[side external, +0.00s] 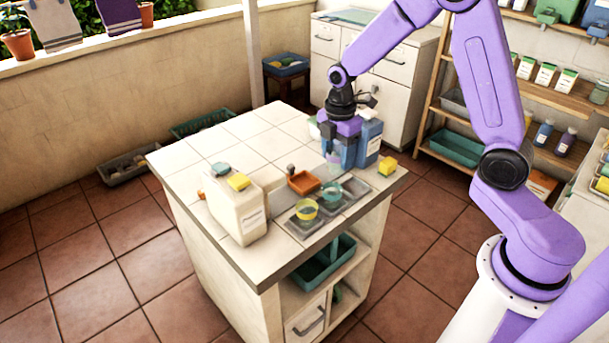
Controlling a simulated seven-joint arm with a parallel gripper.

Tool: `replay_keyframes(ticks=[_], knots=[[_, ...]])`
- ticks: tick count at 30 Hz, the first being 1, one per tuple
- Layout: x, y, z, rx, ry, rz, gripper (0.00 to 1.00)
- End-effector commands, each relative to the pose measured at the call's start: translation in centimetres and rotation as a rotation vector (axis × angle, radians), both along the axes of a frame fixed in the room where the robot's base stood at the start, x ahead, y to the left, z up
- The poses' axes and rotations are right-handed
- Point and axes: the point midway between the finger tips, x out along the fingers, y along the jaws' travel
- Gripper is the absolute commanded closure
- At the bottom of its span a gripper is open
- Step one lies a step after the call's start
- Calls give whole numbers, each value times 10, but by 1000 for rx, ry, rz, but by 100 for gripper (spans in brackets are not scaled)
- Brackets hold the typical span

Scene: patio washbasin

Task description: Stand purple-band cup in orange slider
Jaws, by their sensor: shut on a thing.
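My gripper (334,150) points down over the back of the basin on the tiled counter. It is shut on a small pale cup with a purplish tint, the purple-band cup (333,159), which shows just below the fingers. The fingers and a blue bottle partly hide it, and I cannot tell whether its base touches anything. The orange slider (303,182) is at the basin's left side, left of and nearer the camera than the held cup. No cup is visible in it.
A yellow-rimmed cup (306,209) and a teal-rimmed cup (331,194) stand at the basin (338,210). A yellow sponge (387,166) lies right. A large cream container (237,209) stands left. Back-left tiles are clear.

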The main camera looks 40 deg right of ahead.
Motion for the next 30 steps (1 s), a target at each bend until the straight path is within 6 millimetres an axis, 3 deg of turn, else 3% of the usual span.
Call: replay_keyframes(ticks=[12, 20, 30], knots=[[73, 0, -38, 0, 2, 1, 79], [101, 0, -73, 0, 1, 0, 79], [117, 0, -94, 0, 2, 0, 79]])
